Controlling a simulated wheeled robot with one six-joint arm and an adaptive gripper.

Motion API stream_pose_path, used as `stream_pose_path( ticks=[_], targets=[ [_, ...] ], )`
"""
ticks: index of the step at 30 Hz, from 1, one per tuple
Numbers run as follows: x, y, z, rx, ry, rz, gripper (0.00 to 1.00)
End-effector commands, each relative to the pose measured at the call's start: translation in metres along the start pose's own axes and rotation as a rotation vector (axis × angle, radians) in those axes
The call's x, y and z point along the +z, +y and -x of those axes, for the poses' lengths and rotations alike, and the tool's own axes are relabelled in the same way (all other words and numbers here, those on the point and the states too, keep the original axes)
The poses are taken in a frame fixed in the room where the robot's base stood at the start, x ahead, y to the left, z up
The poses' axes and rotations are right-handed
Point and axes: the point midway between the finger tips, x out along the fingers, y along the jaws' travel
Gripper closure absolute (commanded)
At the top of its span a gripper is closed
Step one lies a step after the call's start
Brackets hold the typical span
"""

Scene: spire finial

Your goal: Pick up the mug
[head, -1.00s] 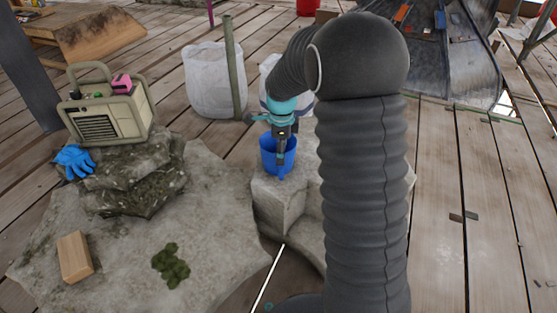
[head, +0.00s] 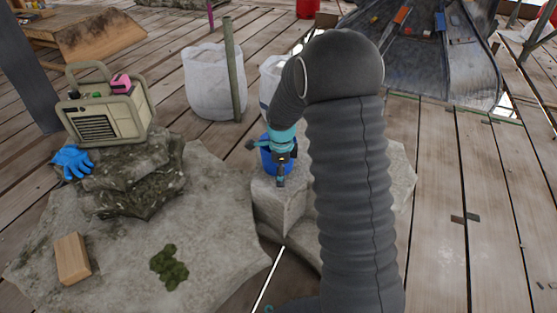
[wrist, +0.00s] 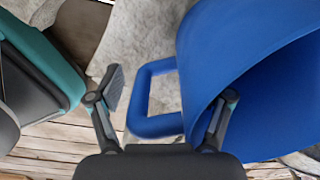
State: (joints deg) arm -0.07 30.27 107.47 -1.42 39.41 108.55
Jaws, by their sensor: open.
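The blue mug (head: 266,161) stands on the pale rock block, partly hidden behind my gripper (head: 281,176) in the head view. In the wrist view the mug (wrist: 235,40) fills the right side, with its open mouth facing right and its squared handle (wrist: 143,90) pointing left. My gripper is open. Its left finger is left of the handle, and its right finger overlaps the mug's wall near the rim. The handle lies between the two fingers in the picture. I cannot tell whether either finger touches the mug.
The mug's rock block (head: 283,208) adjoins a wide flat rock (head: 215,220) bearing a wood block (head: 73,259) and moss (head: 169,265). A radio (head: 105,112) and blue glove (head: 73,161) rest on stacked stones. White sacks (head: 214,85) and a post (head: 234,70) stand behind.

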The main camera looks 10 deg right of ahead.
Motion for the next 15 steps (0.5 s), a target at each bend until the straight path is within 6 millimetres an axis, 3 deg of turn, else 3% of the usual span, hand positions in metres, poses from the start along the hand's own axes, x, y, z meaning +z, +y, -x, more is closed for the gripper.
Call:
stream_pose_path(
  ticks=[2,11,12,15],
  targets=[
    [0.0,0.0,0.0003,0.0,0.0,0.0,0.21],
    [0.0,0.0001,0.0004,0.0,0.0,0.0,0.93],
    [0.0,0.0,0.0006,0.0,0.0,0.0,0.98],
    [0.0,0.0001,0.0005,0.0,0.0,0.0,0.99]
  ],
)
